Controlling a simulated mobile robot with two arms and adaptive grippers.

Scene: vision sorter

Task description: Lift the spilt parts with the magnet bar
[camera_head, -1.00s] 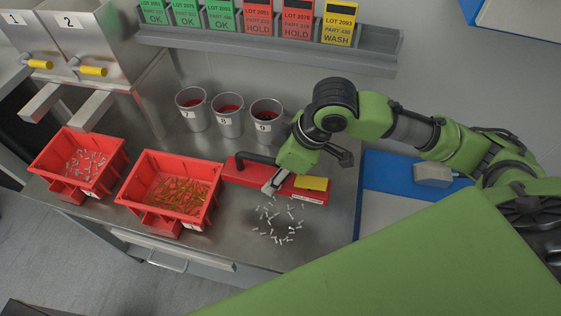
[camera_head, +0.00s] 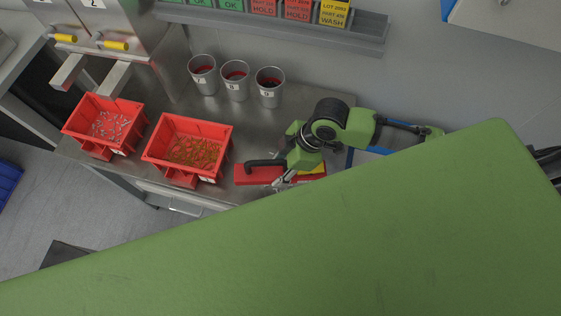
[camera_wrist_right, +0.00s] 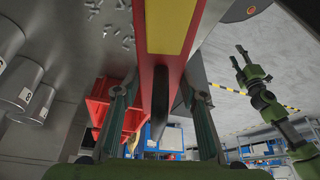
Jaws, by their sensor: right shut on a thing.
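The red magnet bar (camera_head: 258,174) has a black handle and a yellow patch. My right gripper (camera_head: 284,180) is shut on its handle. The right wrist view shows the bar (camera_wrist_right: 162,75) between the two fingers of this gripper (camera_wrist_right: 161,112). The bar appears to be over the bench front; its underside and exact height are hidden. Spilt silvery parts (camera_wrist_right: 122,22) lie on the bench beside the bar in the wrist view. My left gripper (camera_wrist_right: 238,57) appears far off in the wrist view, seemingly open and empty.
Two red bins, one with silvery parts (camera_head: 82,118) and one with brass-coloured parts (camera_head: 165,128), stand left of the bar. Three metal cups (camera_head: 236,82) stand behind. Two chutes (camera_head: 115,80) overhang the bench (camera_head: 150,103) at left. A card rack (camera_head: 300,32) runs along the wall.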

